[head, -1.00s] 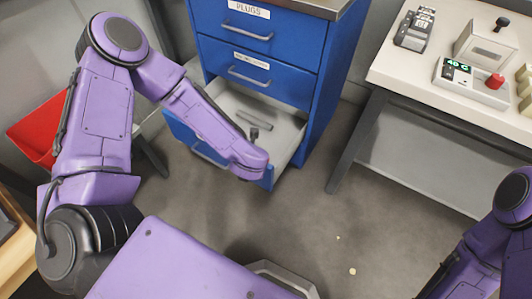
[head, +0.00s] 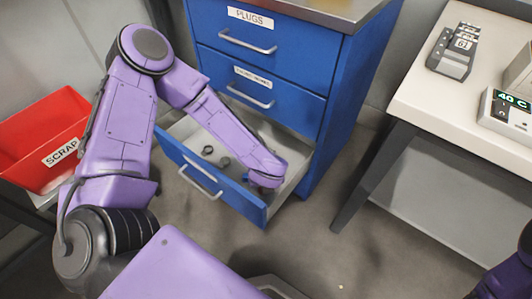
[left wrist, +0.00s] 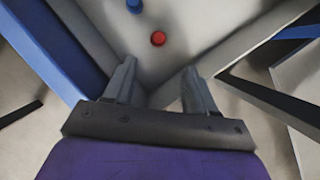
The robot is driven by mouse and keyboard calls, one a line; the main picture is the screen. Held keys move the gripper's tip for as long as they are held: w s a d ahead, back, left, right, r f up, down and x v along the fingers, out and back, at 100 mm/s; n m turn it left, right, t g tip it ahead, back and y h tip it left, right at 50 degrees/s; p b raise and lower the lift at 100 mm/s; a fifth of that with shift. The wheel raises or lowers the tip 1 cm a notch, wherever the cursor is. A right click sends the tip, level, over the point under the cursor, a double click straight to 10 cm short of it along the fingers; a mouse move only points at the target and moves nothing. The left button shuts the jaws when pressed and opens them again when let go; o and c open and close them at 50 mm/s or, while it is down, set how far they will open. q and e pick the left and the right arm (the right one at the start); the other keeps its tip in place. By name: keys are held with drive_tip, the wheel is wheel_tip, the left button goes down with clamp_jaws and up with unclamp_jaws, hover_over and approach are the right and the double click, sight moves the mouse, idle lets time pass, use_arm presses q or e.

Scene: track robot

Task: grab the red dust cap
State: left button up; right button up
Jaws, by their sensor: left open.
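The red dust cap (left wrist: 158,39) lies on the pale floor of the open bottom drawer in the left wrist view. It is ahead of the fingertips and roughly between their lines, apart from both. My left gripper (left wrist: 156,66) is open and empty. In the head view my left wrist is over the right part of the open drawer (head: 203,177); the red cap and the left fingers are hidden or too unclear there. A blue piece (left wrist: 134,5) lies beyond the cap at the top of the left wrist view. My right gripper is outside the frames.
Small dark round pieces (head: 224,162) lie in the drawer's left part. The blue cabinet (head: 290,52) rises behind it. A red scrap bin (head: 45,135) stands at left. A pale table (head: 430,110) with devices is at right. Open floor lies between.

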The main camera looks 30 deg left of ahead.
use_arm(q)
drive_tip(key=b+x, duration=0.4)
drive_tip(key=x, duration=0.9)
drive_tip(key=shift+s+a+f, duration=0.1)
drive_tip(key=shift+s+f, duration=0.05)
clamp_jaws()
